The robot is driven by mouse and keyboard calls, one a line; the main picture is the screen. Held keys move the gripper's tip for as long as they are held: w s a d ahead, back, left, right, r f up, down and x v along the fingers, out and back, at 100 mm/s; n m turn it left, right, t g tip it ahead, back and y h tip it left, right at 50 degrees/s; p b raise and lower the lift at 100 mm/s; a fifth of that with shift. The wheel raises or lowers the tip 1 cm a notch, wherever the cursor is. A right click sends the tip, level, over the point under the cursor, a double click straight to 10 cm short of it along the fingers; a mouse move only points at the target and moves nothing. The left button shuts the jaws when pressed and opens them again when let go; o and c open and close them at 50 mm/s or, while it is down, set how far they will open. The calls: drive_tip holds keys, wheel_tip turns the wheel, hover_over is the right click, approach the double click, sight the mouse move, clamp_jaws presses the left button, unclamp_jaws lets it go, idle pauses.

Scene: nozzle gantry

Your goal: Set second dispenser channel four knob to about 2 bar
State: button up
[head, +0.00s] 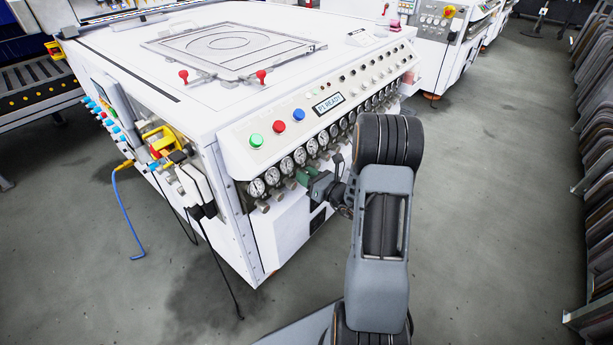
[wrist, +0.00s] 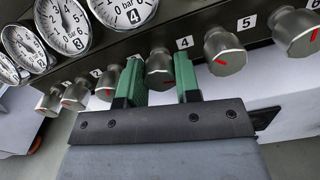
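The channel four knob (wrist: 158,70) is a grey metal knob with a red mark, up and left of... its "4" label (wrist: 184,43) sits just up and right of it in the wrist view. My gripper (wrist: 158,78) is open, with one green finger on each side of this knob. I cannot tell whether the fingers touch it. Gauge 4 (wrist: 122,8) is cut off at the top, and its needle cannot be read clearly. In the head view, my gripper (head: 322,184) is at the knob row of the white dispenser (head: 160,75), and the knob is hidden there.
Neighbouring knobs stand close, with knob 3 (wrist: 107,87) on the left and knob 5 (wrist: 225,52) on the right. A display (head: 328,103) and coloured buttons (head: 277,126) sit above the gauges. A blue hose (head: 122,205) lies at left.

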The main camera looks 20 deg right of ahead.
drive_tip(key=c, duration=0.3)
drive_tip(key=shift+c, duration=0.2)
